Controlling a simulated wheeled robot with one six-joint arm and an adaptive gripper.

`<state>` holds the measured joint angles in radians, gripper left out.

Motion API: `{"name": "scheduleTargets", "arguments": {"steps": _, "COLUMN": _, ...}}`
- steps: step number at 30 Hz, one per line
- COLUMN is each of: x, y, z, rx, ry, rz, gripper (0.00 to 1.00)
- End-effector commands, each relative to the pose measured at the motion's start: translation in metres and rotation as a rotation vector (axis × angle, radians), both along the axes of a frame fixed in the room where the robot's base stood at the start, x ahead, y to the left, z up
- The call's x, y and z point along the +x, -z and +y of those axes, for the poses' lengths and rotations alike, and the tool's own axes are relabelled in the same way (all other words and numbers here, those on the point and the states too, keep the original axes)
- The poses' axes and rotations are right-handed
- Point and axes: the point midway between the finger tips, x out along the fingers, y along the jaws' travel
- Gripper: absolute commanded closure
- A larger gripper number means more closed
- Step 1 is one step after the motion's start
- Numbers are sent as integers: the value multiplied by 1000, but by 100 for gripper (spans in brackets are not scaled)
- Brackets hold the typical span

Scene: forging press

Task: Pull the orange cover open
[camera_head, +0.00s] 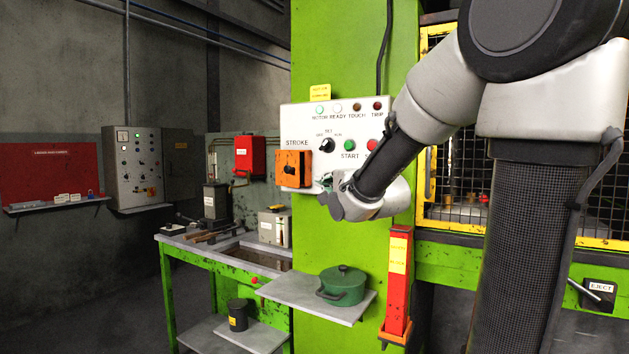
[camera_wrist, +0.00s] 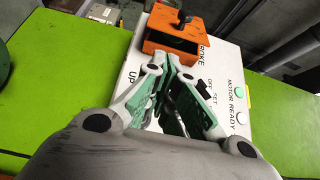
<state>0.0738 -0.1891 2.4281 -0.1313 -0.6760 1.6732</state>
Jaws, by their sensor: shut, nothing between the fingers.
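The orange cover (camera_head: 293,168) is a box-like housing on the left of the white control panel (camera_head: 338,118), beside the STROKE label. A small dark knob shows on its front. In the wrist view the orange cover (camera_wrist: 163,36) lies just beyond my fingertips, with the dark knob standing up from its face and a dark recess on the side towards me. My gripper (camera_head: 327,187) is at the lower middle of the panel, right of and slightly below the cover, apart from it. In the wrist view my gripper (camera_wrist: 172,70) is shut and empty. Part of the panel's lower edge is hidden behind it.
Selector switch (camera_head: 327,145) and green START button (camera_head: 350,145) sit close above my gripper. Below, a grey shelf (camera_head: 280,290) carries a green pot (camera_head: 342,286). A red-orange upright holder (camera_head: 398,280) stands right of it. Yellow-framed mesh guard (camera_head: 470,160) is at right.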

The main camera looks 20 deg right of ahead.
Motion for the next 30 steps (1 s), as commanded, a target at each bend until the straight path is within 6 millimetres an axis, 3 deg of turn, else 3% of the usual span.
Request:
{"name": "scheduleTargets", "arguments": {"steps": 16, "x": 85, "y": 1, "z": 2, "rx": 1, "ry": -2, "rz": 3, "gripper": 100}}
{"name": "scheduleTargets", "arguments": {"steps": 21, "x": 97, "y": 1, "z": 2, "rx": 1, "ry": -2, "rz": 4, "gripper": 100}}
{"name": "scheduleTargets", "arguments": {"steps": 30, "x": 98, "y": 1, "z": 2, "rx": 1, "ry": -2, "rz": 4, "gripper": 100}}
